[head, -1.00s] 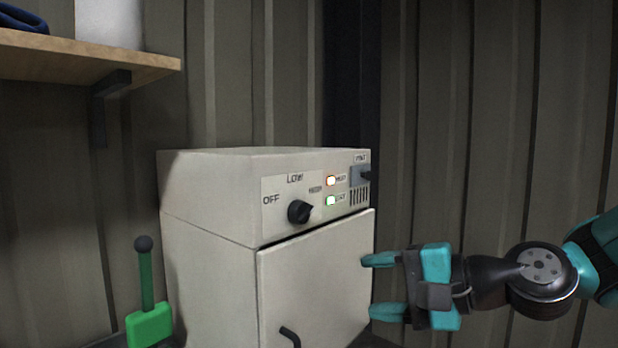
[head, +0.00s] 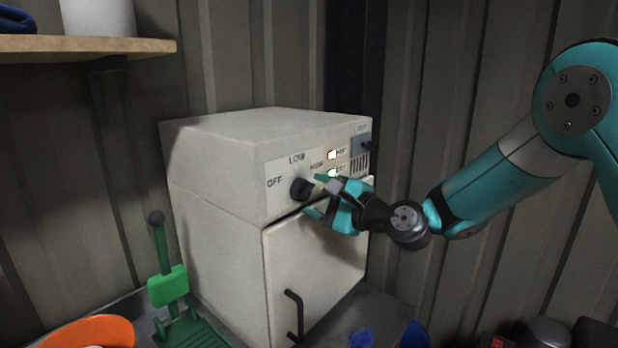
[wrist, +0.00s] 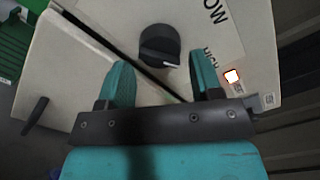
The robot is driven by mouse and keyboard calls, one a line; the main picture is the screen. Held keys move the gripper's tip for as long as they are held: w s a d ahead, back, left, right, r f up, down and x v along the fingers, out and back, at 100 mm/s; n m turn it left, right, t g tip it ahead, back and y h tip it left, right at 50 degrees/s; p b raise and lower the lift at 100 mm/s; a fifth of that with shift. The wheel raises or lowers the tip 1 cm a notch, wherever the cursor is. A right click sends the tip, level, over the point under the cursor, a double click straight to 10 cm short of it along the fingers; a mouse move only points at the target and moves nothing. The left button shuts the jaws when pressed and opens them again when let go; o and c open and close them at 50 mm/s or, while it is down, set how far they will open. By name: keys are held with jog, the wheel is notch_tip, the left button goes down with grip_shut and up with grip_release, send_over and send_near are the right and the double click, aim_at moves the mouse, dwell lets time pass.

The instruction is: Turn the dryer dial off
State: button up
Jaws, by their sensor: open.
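The dryer (head: 215,140) is a cream box with a door below its control panel. Its black dial (head: 301,188) sits on the panel between the OFF, LOW and HIGH labels. The dial also shows in the wrist view (wrist: 159,45), where a pale mark on it lies at its lower right, on the side of HIGH. My gripper (head: 314,195) is open and empty, just right of the dial in the head view. In the wrist view the dial lies beyond and between the two teal fingertips (wrist: 161,72); I cannot tell whether they touch it.
Two lit indicators (head: 332,155) are right of the dial. The door handle (head: 293,315) sticks out below. A green stand (head: 168,287) and an orange object (head: 92,332) are at the left. A wooden shelf (head: 90,46) juts out at upper left.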

aim_at(304, 191)
jog(key=shift+p+x, duration=0.45)
jog(key=shift+x, duration=0.95)
jog(key=c, duration=0.6)
